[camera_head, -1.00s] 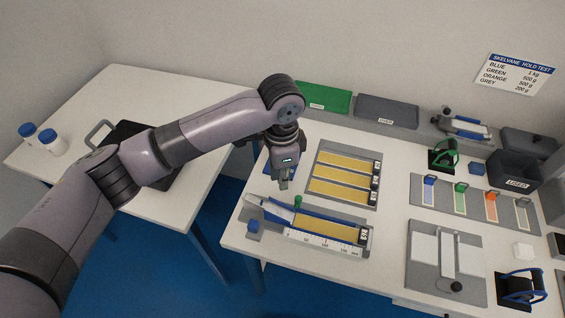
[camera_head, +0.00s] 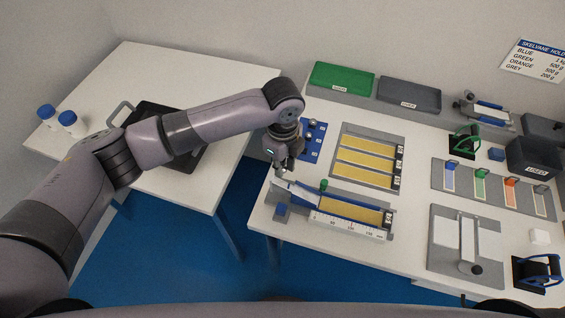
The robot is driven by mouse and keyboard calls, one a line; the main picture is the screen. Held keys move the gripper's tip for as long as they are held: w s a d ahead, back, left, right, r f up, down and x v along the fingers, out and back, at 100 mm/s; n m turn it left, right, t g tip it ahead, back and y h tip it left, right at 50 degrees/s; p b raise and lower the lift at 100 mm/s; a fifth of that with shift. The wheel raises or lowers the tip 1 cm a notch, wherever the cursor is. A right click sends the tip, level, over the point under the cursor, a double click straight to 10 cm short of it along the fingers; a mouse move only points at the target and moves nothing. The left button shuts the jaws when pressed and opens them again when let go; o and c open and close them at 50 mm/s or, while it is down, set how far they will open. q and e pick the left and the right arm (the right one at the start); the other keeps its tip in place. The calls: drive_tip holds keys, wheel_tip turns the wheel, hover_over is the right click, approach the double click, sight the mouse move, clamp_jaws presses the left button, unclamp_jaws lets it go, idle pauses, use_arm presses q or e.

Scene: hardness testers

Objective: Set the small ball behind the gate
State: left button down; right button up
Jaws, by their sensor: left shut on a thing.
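My left gripper (camera_head: 280,166) points down, shut, just above and behind the left end of the ramp device. Its fingertips are small here, and the small ball between them cannot be made out clearly. The ramp device (camera_head: 334,206) has a pale sloping chute (camera_head: 300,191) at its left, a yellow strip and a white scale along its front. A green-topped post, apparently the gate (camera_head: 323,185), stands where the chute meets the strip. A blue ball holder (camera_head: 312,150) with several small balls lies behind the gripper, partly hidden by it. My right gripper is out of view.
A panel of yellow strips (camera_head: 367,158) lies behind the ramp. Green (camera_head: 342,76) and grey (camera_head: 408,94) trays stand along the back. A blue block (camera_head: 282,211) sits at the ramp's left front. A gap separates this bench from the left table (camera_head: 110,88).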

sight(283, 184)
use_arm(q)
drive_tip(key=shift+f+b, duration=1)
drive_tip(key=shift+f, duration=0.05)
drive_tip(key=shift+f+b, duration=0.5)
drive_tip(key=shift+b, duration=0.1)
drive_tip(key=shift+f, duration=0.8)
drive_tip(key=shift+f+b, duration=0.35)
drive_tip(key=shift+f, duration=0.4)
drive_tip(key=shift+p, duration=0.4)
